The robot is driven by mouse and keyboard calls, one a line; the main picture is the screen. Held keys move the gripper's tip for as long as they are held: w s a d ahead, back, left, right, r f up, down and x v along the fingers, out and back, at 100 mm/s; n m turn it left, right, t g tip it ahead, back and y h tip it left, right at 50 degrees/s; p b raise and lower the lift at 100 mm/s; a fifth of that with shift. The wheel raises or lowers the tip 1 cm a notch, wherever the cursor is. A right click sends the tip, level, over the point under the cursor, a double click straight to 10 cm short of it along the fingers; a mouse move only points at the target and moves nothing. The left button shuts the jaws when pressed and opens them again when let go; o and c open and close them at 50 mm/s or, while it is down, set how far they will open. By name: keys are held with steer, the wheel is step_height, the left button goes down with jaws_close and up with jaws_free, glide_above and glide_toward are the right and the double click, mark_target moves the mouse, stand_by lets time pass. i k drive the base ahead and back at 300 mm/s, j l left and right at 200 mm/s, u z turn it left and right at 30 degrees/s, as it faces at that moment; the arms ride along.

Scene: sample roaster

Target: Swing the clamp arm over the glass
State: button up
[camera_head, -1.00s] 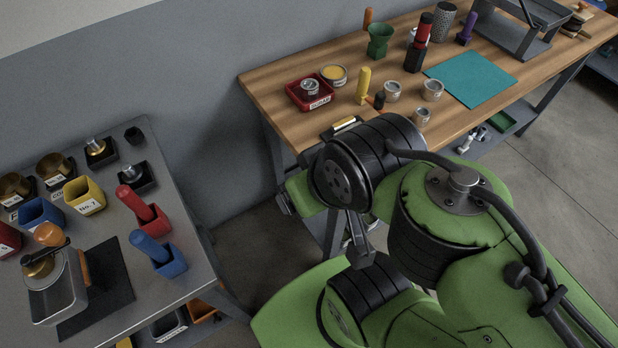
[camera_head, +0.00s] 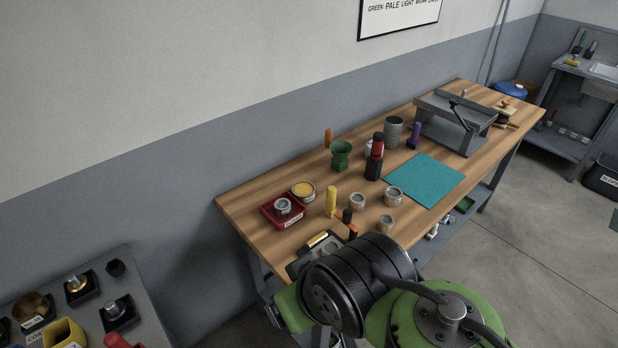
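A grey metal stand (camera_head: 454,124) is at the back right of the wooden bench. A thin dark lever (camera_head: 460,112) rises from it; I cannot tell if this is the clamp arm. I cannot make out a glass for certain. My arm's green and black links fill the bottom middle of the view, in front of the bench. My gripper is not visible.
The wooden bench (camera_head: 247,204) carries a teal mat (camera_head: 425,180), a red tray (camera_head: 269,217), several tins, a green funnel-like cup (camera_head: 341,155) and a yellow-handled tool (camera_head: 331,201). A metal table (camera_head: 128,262) is at lower left. Open floor lies right of the bench.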

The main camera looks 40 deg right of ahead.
mark_target(346, 218)
steer(key=z, duration=1.2)
steer(key=i+l+u, duration=0.15)
steer(key=l+u, duration=0.25)
steer(key=l, duration=0.15)
steer(key=l+u, duration=0.4)
steer(key=l, duration=0.15)
